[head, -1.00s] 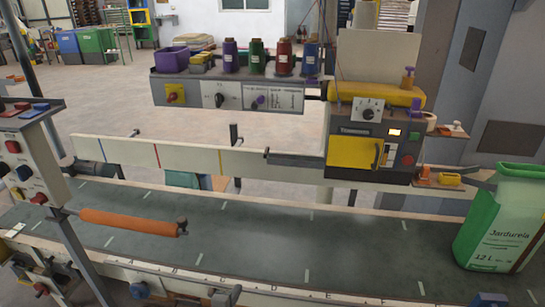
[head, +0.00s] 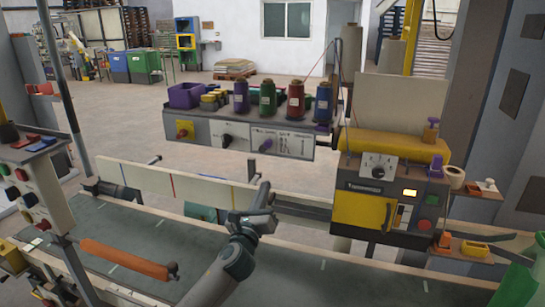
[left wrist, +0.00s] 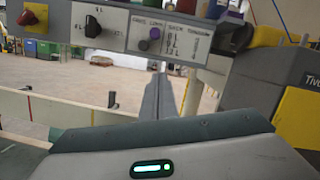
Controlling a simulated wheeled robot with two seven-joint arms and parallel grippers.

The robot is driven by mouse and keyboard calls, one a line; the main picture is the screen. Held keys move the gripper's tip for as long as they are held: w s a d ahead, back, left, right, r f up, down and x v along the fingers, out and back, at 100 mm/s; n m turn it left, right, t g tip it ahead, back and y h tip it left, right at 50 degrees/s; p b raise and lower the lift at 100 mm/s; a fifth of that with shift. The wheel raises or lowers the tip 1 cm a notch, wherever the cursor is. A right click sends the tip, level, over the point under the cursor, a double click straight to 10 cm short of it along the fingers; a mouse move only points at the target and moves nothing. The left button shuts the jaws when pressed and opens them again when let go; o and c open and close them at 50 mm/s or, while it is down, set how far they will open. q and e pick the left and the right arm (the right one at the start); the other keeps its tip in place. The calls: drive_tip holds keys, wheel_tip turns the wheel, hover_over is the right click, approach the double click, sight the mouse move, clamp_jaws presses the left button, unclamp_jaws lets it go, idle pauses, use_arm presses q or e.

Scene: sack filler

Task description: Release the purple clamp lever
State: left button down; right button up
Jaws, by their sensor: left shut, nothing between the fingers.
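I cannot tell for certain which one is the clamp lever. My left gripper (head: 264,188) is shut and empty, below and in front of the panel, apart from both purple parts. My right gripper is out of view.
The panel (head: 215,141) carries several thread cones and a purple bin (head: 185,95). The yellow-doored machine (head: 363,208) stands right of my left gripper. A white guide rail (head: 145,180) runs behind the conveyor (head: 120,232).

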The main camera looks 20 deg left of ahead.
sight(265, 146)
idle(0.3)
